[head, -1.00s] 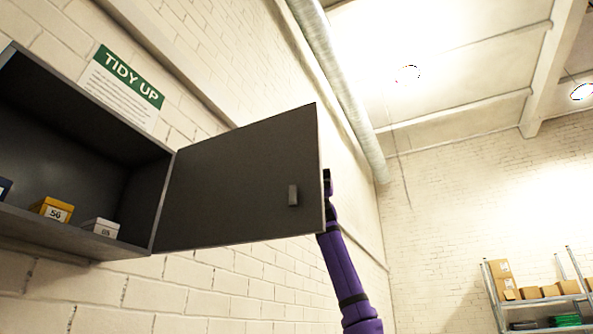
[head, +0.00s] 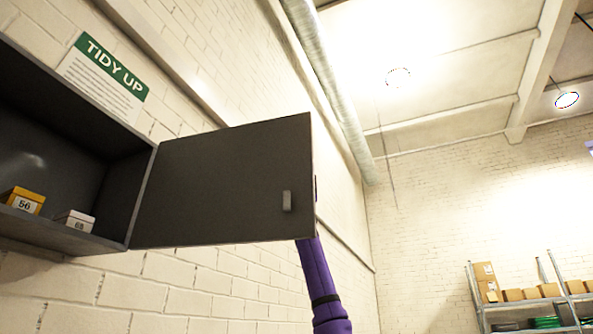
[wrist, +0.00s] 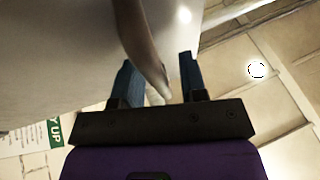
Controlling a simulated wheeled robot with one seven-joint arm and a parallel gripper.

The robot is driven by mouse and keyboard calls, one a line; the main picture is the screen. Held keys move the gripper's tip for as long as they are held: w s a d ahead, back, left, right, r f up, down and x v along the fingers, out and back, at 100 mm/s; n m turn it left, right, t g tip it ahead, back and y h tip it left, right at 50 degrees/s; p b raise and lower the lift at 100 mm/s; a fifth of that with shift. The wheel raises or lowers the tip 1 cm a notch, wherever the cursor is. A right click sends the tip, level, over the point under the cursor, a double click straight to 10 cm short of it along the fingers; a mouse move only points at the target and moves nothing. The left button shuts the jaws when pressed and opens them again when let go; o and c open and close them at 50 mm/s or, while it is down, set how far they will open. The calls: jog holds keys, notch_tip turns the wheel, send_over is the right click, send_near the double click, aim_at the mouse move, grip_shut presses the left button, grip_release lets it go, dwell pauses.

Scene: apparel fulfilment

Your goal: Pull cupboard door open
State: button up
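The cupboard door (head: 215,190) is a dark grey panel in the head view, standing wide open at the right side of the wall cupboard (head: 112,195). A small grey handle (head: 287,201) is near its free edge. My purple arm rises from below and goes behind the door's free edge, so my gripper is hidden there. In the wrist view my gripper (wrist: 158,82) has its two dark blue fingers apart.
Inside the cupboard are a yellow box (head: 24,199) marked 56 and a whitish box (head: 75,220) marked 68. A green-and-white "TIDY UP" sign (head: 103,78) is on the brick wall above. A metal rack (head: 530,305) with cardboard boxes stands far right.

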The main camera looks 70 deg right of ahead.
jog(key=shift+d+f, duration=0.1)
jog(key=v, duration=1)
jog(key=shift+d, duration=0.35)
jog(key=shift+f, duration=0.1)
